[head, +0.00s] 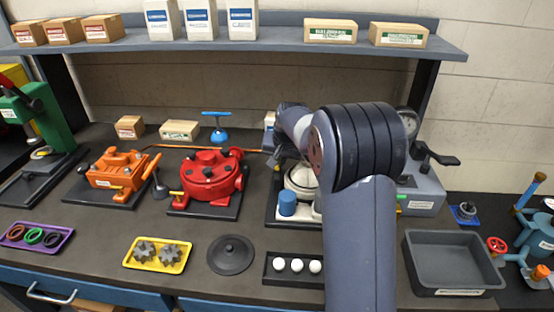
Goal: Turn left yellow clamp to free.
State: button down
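No clamp that I can clearly make out as the left yellow clamp shows. A small yellow piece (176,193) sticks out at the left of the red motor-like unit (209,176). A white round unit (301,180) on a dark base stands behind my arm, largely covered by it. Any clamps on it are hidden. My arm rises from the bottom, bends at the dark joint and reaches back and left above the white unit. My gripper's fingers cannot be made out behind the arm links, so its opening and any contact are hidden.
An orange unit (117,175) stands at left, with a green press (45,115) beyond it. A purple tray (36,250), yellow tray (134,262), black lid (231,255) and grey bin (452,270) lie in front. A shelf (270,40) with boxes runs above.

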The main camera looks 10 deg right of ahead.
jog(key=shift+m, duration=0.3)
jog(key=c, duration=1.5)
grip_release()
jog(key=shift+r, duration=0.1)
jog(key=b+v, duration=0.1)
jog(key=v, duration=0.9)
jog(key=shift+s+a+r, duration=0.1)
jog(key=shift+s+r, duration=0.1)
jog(key=shift+r, duration=0.1)
jog(key=p+x, duration=0.1)
jog(key=x, duration=1)
